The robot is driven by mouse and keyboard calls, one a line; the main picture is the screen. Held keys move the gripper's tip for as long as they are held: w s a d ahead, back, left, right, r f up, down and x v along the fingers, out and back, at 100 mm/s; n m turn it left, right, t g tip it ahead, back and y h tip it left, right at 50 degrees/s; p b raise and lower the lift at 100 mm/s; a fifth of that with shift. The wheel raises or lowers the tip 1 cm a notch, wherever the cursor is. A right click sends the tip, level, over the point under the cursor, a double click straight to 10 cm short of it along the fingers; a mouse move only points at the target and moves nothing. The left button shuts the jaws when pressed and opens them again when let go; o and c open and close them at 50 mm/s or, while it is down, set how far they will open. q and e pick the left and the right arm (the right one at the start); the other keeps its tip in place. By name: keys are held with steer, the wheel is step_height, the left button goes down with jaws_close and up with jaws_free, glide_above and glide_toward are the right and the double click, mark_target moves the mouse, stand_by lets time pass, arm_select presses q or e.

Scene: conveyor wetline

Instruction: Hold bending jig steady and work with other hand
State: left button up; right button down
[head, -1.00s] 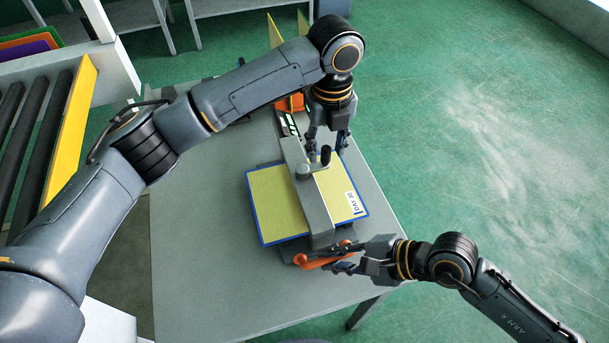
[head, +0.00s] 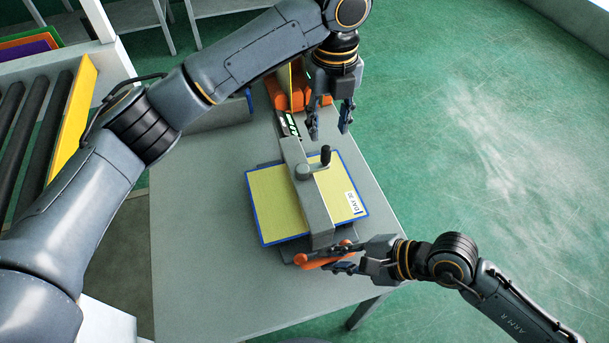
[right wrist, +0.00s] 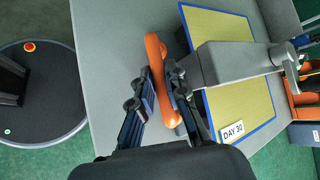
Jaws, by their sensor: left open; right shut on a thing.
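The bending jig (head: 316,208) is a grey beam across a yellow panel (head: 277,200) with a blue border and a "DAY 30" label. A crank with a black upright knob (head: 325,155) sits on the beam. An orange handle (head: 312,264) is at the near end. My right gripper (head: 341,258) is shut on this handle; the right wrist view shows the orange handle (right wrist: 159,68) between its fingers. My left gripper (head: 330,134) is open and empty, pointing down beyond the knob, apart from it.
The jig stands on a grey table (head: 200,250), whose left and near parts are clear. Orange parts (head: 280,95) and a small lit display (head: 289,123) are behind the jig. A roller conveyor with a yellow side rail (head: 75,125) is at the left.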

steer(key=c, duration=1.4)
jaws_free()
arm_select(q)
step_height(320, 180, up, 7)
steer(key=shift+r, duration=0.2)
arm_select(e)
steer(key=v, duration=0.8)
steer(key=o, duration=0.6)
steer(key=shift+c, duration=0.2)
